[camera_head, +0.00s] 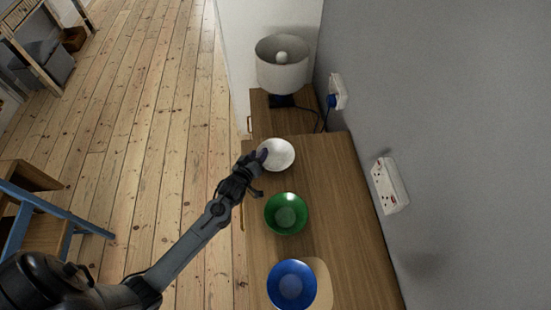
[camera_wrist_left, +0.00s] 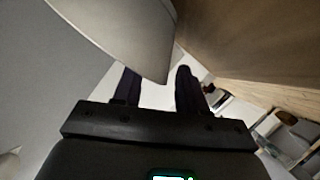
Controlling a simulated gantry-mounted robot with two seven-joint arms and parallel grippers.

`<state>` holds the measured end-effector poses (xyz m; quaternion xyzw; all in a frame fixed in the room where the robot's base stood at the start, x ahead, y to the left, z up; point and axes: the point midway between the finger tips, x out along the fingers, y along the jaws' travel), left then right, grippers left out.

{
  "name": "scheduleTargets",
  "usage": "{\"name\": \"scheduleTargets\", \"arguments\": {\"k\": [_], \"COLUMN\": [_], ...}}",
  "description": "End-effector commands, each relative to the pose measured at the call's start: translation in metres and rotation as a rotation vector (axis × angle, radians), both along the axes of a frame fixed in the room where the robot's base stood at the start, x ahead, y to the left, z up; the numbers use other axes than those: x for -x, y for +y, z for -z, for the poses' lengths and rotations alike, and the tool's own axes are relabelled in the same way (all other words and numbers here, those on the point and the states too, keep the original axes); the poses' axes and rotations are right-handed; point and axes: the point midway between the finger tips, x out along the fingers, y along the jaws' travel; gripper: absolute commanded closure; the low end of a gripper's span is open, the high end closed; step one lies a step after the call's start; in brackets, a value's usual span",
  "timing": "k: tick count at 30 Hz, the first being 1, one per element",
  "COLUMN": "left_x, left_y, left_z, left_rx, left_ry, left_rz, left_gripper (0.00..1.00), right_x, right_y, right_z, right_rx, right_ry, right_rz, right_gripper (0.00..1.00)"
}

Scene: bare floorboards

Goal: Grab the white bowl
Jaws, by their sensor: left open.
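The white bowl (camera_head: 280,154) sits upright on the wooden cabinet top (camera_head: 325,185), near its left edge and far end. My left gripper (camera_head: 262,172) is open at the bowl's near left side, with one finger overlapping its rim in the head view. In the left wrist view, a large pale curved surface, apparently the bowl (camera_wrist_left: 125,30), reaches down to the open fingers (camera_wrist_left: 157,85). I cannot tell whether the rim lies between the fingers or whether they touch it. My right gripper is not in view.
A green bowl (camera_head: 286,214) and a blue bowl (camera_head: 292,285) stand nearer on the same top. A lamp (camera_head: 281,65) stands beyond the white bowl, its cord running to a wall socket (camera_head: 338,92). The grey wall (camera_head: 440,120) bounds the right.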

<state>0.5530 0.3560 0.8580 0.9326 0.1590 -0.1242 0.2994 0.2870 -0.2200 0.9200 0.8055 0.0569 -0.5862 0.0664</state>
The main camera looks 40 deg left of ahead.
Motion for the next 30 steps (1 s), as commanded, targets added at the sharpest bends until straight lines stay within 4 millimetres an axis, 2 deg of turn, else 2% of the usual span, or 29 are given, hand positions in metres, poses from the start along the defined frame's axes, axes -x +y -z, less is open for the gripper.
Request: {"name": "scheduleTargets", "arguments": {"k": [6,14,22,30], "left_x": [-0.017,-0.018,-0.018,-0.018], "left_y": [0.004,0.005,0.005,0.005], "left_z": [0.007,0.007,0.007,0.006], "left_rx": [0.000,0.001,0.001,0.001], "left_ry": [-0.001,0.000,0.000,-0.002], "left_rz": [-0.001,0.000,-0.001,0.000], "left_gripper": [0.58,0.58,1.00,1.00], "right_x": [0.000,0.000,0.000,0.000], "right_y": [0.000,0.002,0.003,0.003], "right_z": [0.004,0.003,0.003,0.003], "right_rx": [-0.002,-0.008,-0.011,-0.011], "right_ry": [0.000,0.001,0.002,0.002], "right_rz": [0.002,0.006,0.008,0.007], "right_gripper": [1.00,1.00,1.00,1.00]}}
